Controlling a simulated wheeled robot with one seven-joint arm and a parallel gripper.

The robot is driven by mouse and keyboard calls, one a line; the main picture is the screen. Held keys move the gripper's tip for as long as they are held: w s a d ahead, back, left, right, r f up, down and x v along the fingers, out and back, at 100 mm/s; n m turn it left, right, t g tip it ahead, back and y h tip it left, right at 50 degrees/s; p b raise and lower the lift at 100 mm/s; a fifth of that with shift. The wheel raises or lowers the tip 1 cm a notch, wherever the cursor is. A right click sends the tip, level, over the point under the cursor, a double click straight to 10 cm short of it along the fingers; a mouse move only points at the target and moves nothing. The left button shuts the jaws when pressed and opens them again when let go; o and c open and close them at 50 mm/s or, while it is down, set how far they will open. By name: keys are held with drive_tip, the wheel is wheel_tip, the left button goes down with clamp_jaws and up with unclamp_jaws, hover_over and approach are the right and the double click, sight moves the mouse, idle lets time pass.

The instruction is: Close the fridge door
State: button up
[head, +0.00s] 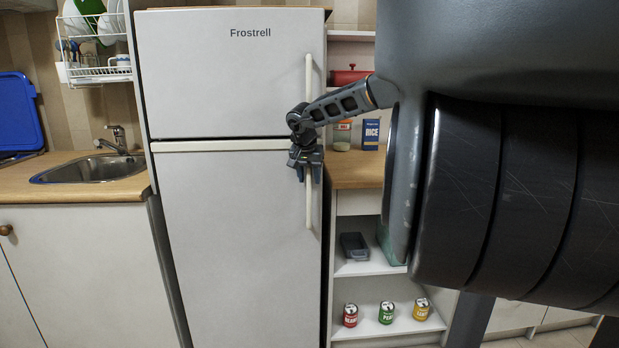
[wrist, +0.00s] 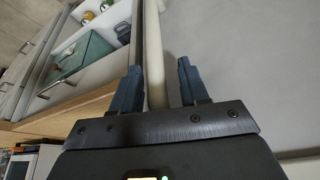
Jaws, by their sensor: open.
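The white fridge (head: 220,75) stands in the middle of the head view, with a freezer door above and the larger fridge door (head: 235,240) below. The lower door looks flush or nearly flush with the body; I cannot tell if a small gap is left. Its pale vertical handle (head: 309,205) is on the right edge. My gripper (head: 305,172) is at the top of this handle. In the wrist view my gripper (wrist: 160,85) is open, with the handle (wrist: 154,55) between its two fingers, nearer the left one. The door's grey face (wrist: 245,60) fills the right side there.
A wooden counter with a sink (head: 90,170) is left of the fridge. My arm covers the right of the head view.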

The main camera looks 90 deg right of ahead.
drive_tip(key=s+v, duration=0.1)
drive_tip(key=v, duration=0.6)
drive_tip(key=shift+w+r, duration=0.2)
drive_tip(key=shift+w, duration=0.25)
